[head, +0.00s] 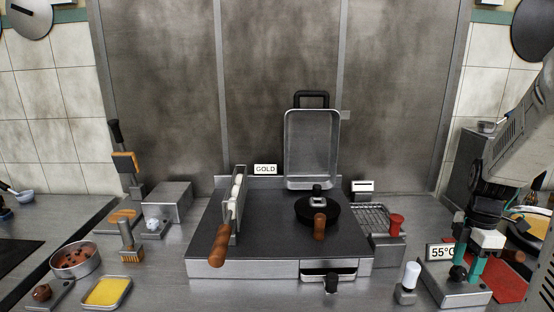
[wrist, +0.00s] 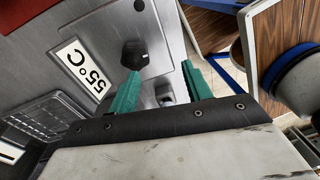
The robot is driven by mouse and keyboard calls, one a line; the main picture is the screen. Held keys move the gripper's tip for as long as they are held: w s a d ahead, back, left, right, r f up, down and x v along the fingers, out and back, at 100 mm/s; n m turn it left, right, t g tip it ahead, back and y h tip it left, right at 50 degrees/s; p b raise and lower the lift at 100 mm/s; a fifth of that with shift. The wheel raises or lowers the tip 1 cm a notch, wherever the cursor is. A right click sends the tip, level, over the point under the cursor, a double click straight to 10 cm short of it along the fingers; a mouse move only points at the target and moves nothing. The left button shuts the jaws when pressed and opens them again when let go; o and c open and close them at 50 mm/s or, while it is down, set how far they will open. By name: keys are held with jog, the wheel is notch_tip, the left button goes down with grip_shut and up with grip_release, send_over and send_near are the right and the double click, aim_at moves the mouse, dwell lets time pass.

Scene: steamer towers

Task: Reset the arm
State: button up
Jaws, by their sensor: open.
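My gripper (head: 470,264) is at the right side of the head view, its teal fingers pointing down over a grey metal box with a black knob (head: 458,272) and a "55°C" sign (head: 440,253). In the wrist view the teal fingers (wrist: 162,92) stand apart with nothing between them. The black knob (wrist: 134,55) lies just beyond the fingers there, and the sign (wrist: 83,68) is to its left. I cannot tell whether a finger touches the box.
A griddle (head: 270,240) with a black lidded pan (head: 318,212) fills the middle. A white-topped shaker (head: 410,278) and a wire rack (head: 370,218) stand left of my gripper. A red mat (head: 508,284) lies to the right. Bowls and trays are at the left.

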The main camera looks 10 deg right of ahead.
jog(key=s+a+r+m, duration=0.3)
jog(key=a+r+m, duration=0.1)
jog(key=a, duration=0.5)
jog(key=s+a+r+m+t, duration=0.1)
jog(key=s+a+r+m, duration=0.3)
jog(key=a, duration=0.5)
jog(key=s+a+r+m+t, duration=0.1)
jog(key=s+a+r+m, duration=0.2)
jog(key=a+m, duration=0.3)
jog(key=a+r, duration=0.1)
jog(key=a, duration=0.2)
jog(key=shift+s+a+r+h, duration=0.15)
jog(key=shift+s+a+h, duration=0.05)
jog(key=shift+a+h, duration=0.2)
